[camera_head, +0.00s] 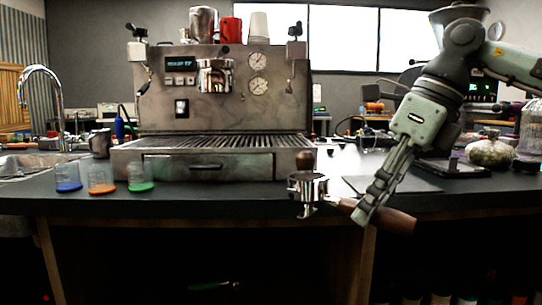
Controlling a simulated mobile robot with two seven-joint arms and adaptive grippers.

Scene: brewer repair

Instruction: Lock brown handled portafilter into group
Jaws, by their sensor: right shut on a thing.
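The portafilter (308,186) has a chrome basket with spouts below and a brown handle (388,217). It is held at the counter's front edge, basket to the left and handle to the right. My right gripper (368,212) comes down from the upper right and is shut on the handle near the basket. The espresso machine (158,98) stands behind, left of the gripper. Its chrome group (215,76) sits on the front, above the slatted drip tray (205,143), up and left of the portafilter. My left gripper is not in view.
Three small cups with blue (68,184), orange (101,187) and green (140,184) bases stand at the counter's front left. A brown-topped tamper (305,160) stands just behind the portafilter. A dark flat mat (395,184) lies behind the gripper. A sink faucet (55,95) is at left.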

